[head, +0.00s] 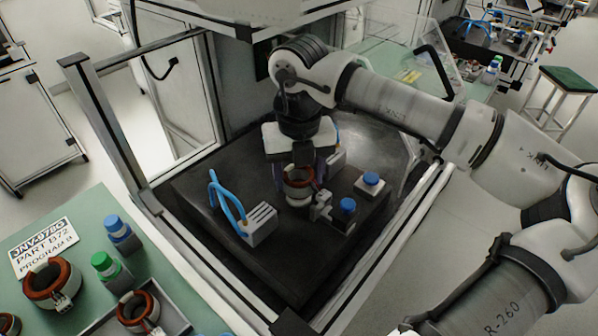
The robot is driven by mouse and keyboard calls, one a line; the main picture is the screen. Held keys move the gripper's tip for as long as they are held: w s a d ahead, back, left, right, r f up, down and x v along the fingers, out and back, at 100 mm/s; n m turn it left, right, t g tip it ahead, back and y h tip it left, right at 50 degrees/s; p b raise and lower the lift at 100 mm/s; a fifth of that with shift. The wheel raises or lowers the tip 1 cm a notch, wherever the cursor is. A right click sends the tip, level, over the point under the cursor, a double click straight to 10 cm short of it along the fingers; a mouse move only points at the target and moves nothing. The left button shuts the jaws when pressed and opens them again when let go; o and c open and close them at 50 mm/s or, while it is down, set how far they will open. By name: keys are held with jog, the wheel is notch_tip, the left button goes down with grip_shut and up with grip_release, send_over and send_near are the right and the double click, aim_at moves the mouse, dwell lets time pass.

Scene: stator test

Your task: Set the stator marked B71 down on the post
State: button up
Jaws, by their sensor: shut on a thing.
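My gripper (300,166) points down over the dark plate (265,268) inside the framed test cell. It is shut on a stator (298,185) with a copper-brown winding ring and a pale lower body. No marking on this stator can be read from here. The stator is upright, low over the middle of the plate. The post is hidden, so I cannot tell whether the stator touches it. A small grey fixture block (322,206) is close at the stator's lower right.
A grey block (259,224) with blue hoses stands left of the stator. Blue-capped parts (347,206) (371,182) stand to the right. On the green table (85,215), other stators (50,282) (137,309) sit near capped bottles and a sign reading PART B72. Metal frame posts (105,130) border the cell.

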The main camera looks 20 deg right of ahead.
jog(key=shift+f+b, duration=0.8)
jog(key=shift+b, duration=0.1)
dwell(0.4)
jog(key=o, duration=1.3)
notch_tip(320, 180, up, 14)
jog(key=b, duration=0.1)
jog(key=shift+f, duration=0.1)
